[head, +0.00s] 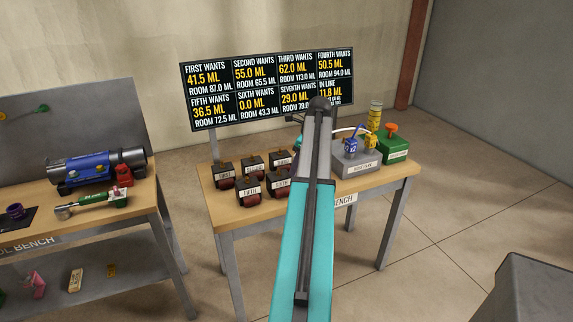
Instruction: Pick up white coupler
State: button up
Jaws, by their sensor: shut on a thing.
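I can make out no white coupler for certain in the head view. My teal and grey arm rises through the middle of the picture and reaches over the right bench (222,217). Its far end is a dark joint above that bench. My gripper is hidden behind the arm, so its fingers and anything between them do not show. A thin white curved tube (351,129) shows just right of the arm, above a grey tank block (357,165).
Several dark labelled containers (250,191) stand left of my arm. A green box (396,149) and a yellow cylinder (375,114) stand right. A display board (222,95) rises behind. The left bench (143,199) holds a blue clamped pipe (92,167).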

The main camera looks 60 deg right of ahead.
jog(key=shift+s+a+r+b, duration=0.1)
jog(key=shift+s+a, duration=0.1)
jog(key=shift+s, duration=0.7)
jog(key=shift+s+a+r+b, duration=0.1)
jog(key=shift+s+a+b, duration=0.05)
jog(key=shift+s, duration=0.75)
jog(key=shift+s+a+r+b, duration=0.1)
jog(key=shift+s+a, duration=0.1)
jog(key=shift+s, duration=0.7)
jog(key=shift+w, duration=0.1)
jog(key=w+a+f+n+g+y, duration=0.25)
jog(key=w+a+n, duration=0.95)
jog(key=w+a, duration=1.6)
jog(key=w+a+f+n+g, duration=0.1)
jog(key=a+n, duration=0.5)
jog(key=a, duration=1.2)
jog(key=w+a+f+n+g, duration=0.1)
jog(key=a+n, duration=0.5)
jog(key=a, duration=1.3)
jog(key=w+g, duration=0.1)
jog(key=w, duration=0.1)
jog(key=shift+w+a+f+n, duration=0.3)
jog(key=shift+d, duration=0.1)
